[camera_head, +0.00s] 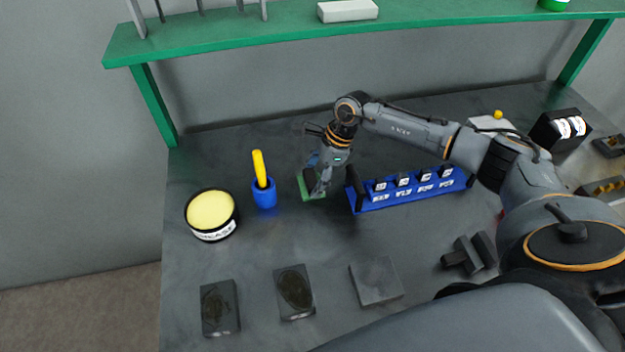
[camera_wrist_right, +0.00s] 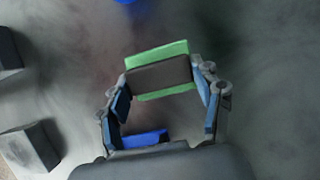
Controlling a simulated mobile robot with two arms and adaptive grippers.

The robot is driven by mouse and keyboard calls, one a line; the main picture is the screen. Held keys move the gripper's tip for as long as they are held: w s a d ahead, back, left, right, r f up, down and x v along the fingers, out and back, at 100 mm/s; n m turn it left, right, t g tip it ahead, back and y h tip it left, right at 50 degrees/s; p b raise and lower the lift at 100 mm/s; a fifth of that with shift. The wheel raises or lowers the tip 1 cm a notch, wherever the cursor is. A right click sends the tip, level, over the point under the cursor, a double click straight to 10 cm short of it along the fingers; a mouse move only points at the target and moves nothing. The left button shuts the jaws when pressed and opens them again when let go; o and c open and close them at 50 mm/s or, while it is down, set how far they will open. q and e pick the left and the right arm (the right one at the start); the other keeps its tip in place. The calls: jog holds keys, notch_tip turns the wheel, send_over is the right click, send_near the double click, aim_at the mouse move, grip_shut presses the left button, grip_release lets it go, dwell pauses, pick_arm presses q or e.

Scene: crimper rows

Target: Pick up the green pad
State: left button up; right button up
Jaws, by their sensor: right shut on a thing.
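The green pad (camera_head: 303,188) is at the middle of the dark worktop, left of the blue rack, partly hidden by my right gripper (camera_head: 317,186). In the right wrist view the pad (camera_wrist_right: 156,53) has green along two edges and a dark grey block-like middle between them. The fingers of my right gripper (camera_wrist_right: 163,75) close on its two ends, one on each side. I cannot tell whether the pad touches the worktop. My left gripper is in neither view.
A blue rack (camera_head: 410,198) with labelled slots stands close right of the gripper. A blue cup (camera_head: 264,196) with a yellow handle and a round yellow-topped tin (camera_head: 211,212) stand left. Dark blocks (camera_head: 294,291) lie in front. A green shelf (camera_head: 220,39) spans the back.

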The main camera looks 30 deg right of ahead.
jog(key=shift+r, duration=0.2)
notch_tip(320, 180, up, 2)
jog(key=shift+w+r+b, duration=0.1)
jog(key=shift+r+b, duration=0.1)
jog(key=shift+b, duration=1)
jog(key=s+r+b, duration=0.4)
jog(key=s+r, duration=0.6)
jog(key=s, duration=0.4)
jog(key=shift+d, duration=0.45)
jog(key=shift+s+r, duration=0.1)
